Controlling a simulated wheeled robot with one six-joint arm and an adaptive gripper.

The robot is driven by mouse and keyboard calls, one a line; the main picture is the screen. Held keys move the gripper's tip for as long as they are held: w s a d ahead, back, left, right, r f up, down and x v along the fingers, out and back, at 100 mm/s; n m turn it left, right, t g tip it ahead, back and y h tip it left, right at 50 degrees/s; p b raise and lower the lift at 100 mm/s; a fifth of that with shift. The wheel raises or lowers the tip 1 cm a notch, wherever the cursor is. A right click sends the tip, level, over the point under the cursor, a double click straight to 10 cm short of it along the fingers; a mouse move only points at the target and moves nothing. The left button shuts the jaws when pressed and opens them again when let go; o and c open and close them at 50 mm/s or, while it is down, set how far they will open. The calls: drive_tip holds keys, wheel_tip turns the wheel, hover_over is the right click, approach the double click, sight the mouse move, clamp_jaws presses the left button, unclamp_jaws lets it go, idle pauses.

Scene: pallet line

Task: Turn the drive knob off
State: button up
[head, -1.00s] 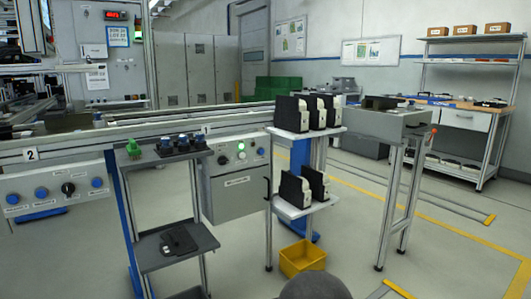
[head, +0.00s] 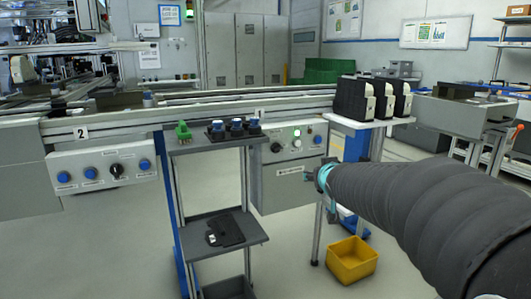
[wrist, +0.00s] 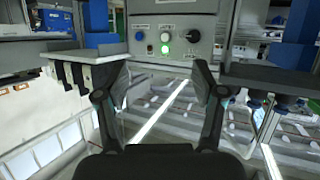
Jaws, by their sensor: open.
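A grey control box (head: 288,172) hangs on the line in the middle of the head view. It has a black knob (head: 276,147), a lit green lamp (head: 297,133) and a blue button (head: 317,139). The wrist view is upside down and shows the black knob (wrist: 193,36) and the green lamp (wrist: 165,49). The box's labels are too small to read. The knob's setting is unclear. My gripper (wrist: 161,76) is open and empty, pointing at the box with a gap left. In the head view my gripper (head: 312,177) is small and partly hidden by my arm.
Another panel with a black knob (head: 116,170) is at the left. A grey stand (head: 212,145) holds a green part and blue-topped parts beside the box. A shelf with black-and-white units (head: 371,99) is to the right. A yellow bin (head: 351,261) stands on the floor.

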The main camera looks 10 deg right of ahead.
drive_tip(key=w+f+n+t+y, duration=0.1)
drive_tip(key=w+n+t+y, duration=0.15)
drive_tip(key=w, duration=0.85)
drive_tip(key=n+y, duration=0.1)
drive_tip(key=y, duration=0.4)
approach(279, 150)
drive_tip(key=shift+t+h, duration=0.25)
drive_tip(key=shift+t, duration=0.2)
drive_tip(key=x, duration=0.3)
drive_tip(key=p+x, duration=0.1)
drive_tip(key=x, duration=0.5)
drive_tip(key=shift+w+a+f, duration=0.2)
drive_tip(key=shift+a+f, duration=0.05)
drive_tip(key=shift+f, duration=0.05)
drive_tip(key=c, duration=1.1)
